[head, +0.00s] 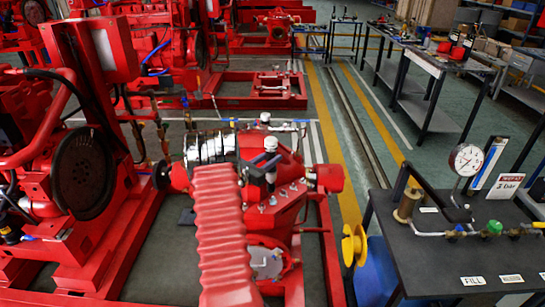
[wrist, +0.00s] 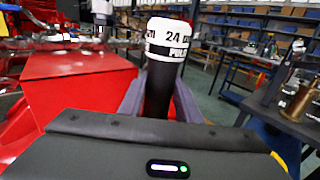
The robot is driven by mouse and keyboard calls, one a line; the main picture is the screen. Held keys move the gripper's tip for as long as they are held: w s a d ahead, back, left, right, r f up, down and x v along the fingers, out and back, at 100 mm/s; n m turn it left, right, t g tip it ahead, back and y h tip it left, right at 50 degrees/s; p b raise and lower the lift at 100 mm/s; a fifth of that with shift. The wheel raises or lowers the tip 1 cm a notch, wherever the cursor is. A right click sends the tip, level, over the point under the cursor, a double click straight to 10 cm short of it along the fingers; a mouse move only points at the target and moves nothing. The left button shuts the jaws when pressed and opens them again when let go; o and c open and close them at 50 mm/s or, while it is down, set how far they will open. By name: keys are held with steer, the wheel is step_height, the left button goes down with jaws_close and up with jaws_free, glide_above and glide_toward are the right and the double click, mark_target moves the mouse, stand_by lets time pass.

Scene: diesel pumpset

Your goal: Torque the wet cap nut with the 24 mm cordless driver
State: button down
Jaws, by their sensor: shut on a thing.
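In the wrist view the driver (wrist: 168,38) stands roughly upright, with a black body and a white collar marked "24" and part of another word. My gripper (wrist: 160,98) is shut on it, a grey finger on each side of the black body. The driver's lower end is hidden behind the dark housing in front. In the head view a white-topped dark tool (head: 271,146), which looks like the same driver, stands over the red pump casing (head: 285,207). Several bright bolt heads or nuts sit on that casing. I cannot tell which is the wet cap nut.
A dark bench (head: 440,260) at the right carries a pressure gauge (head: 466,159), a brass cylinder (head: 408,204), pipework and labels such as "FILL". A yellow reel (head: 354,245) and a blue drum (head: 375,280) stand beside it. The red engine (head: 85,170) fills the left. Striped floor runs behind.

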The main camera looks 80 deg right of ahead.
mark_target(273, 170)
steer(key=shift+s+d+r, duration=0.25)
steer(key=shift+d+r, duration=0.1)
steer(key=shift+d, duration=0.35)
steer(key=shift+f, duration=0.1)
steer(key=shift+f, duration=3.15)
steer(key=shift+a+f, duration=0.15)
steer(key=shift+f, duration=0.6)
stand_by(2.1)
steer(key=shift+r, duration=0.15)
